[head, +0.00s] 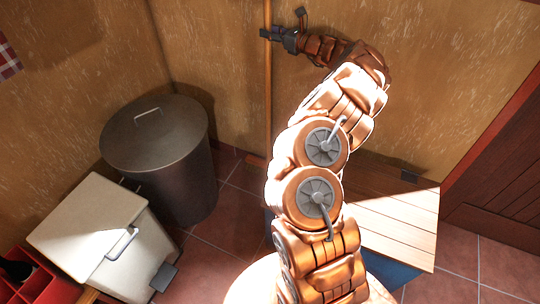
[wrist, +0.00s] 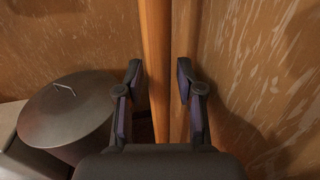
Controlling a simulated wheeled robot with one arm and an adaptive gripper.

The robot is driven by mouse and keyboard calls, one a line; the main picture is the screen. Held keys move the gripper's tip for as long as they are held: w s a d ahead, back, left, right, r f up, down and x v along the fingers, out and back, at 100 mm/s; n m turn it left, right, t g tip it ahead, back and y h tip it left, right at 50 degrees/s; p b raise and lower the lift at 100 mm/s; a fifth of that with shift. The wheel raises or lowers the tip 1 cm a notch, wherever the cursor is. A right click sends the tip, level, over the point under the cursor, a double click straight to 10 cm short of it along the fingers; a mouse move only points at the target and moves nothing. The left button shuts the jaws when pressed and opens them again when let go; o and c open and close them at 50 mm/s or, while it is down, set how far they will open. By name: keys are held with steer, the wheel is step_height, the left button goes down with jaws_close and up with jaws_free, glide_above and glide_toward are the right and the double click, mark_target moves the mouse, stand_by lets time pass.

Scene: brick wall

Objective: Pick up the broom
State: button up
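The broom's wooden handle (head: 267,100) stands upright against the wall near the corner in the head view. My gripper (head: 266,33) is at the upper part of the handle. In the wrist view, the handle (wrist: 157,70) runs vertically between the two fingers of my gripper (wrist: 160,80). The fingers are spread apart, with a clear gap on the right side. The handle is closer to the left finger; I cannot tell if it touches.
A dark round metal bin (head: 160,150) stands left of the handle, also in the wrist view (wrist: 65,108). A white pedal bin (head: 95,235) and a red crate (head: 30,285) are at lower left. A wooden-topped bench (head: 400,225) is at right. Walls stand close behind the handle.

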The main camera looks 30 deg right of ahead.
steer(key=shift+w+a, duration=0.2)
steer(key=shift+w, duration=0.3)
jaws_close()
